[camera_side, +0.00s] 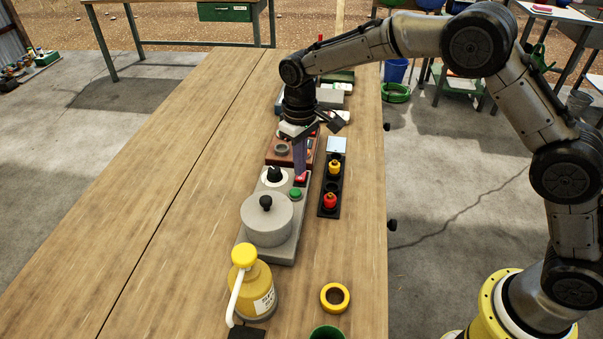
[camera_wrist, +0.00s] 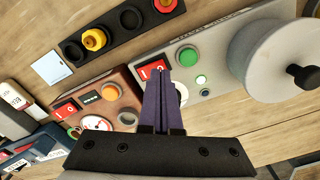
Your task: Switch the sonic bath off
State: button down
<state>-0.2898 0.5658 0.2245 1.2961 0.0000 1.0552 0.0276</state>
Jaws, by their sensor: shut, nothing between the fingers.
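The sonic bath appears to be the grey unit (camera_side: 283,250) with a round lidded tank (camera_side: 268,220), a black knob on a white dial (camera_side: 274,176) and a green button (camera_side: 295,193).
A brown unit (camera_wrist: 120,85) with its own red switch (camera_wrist: 64,111) stands beside the bath. A black strip (camera_side: 329,207) with yellow and red knobs lies to the right. A yellow pump bottle (camera_side: 259,289) and yellow tape roll (camera_side: 335,297) stand in front. The table's left side is clear.

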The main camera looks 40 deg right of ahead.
aim_at(300, 178)
jog(key=shift+f, duration=1.05)
dwell(0.9)
jog(key=shift+r, duration=3.55)
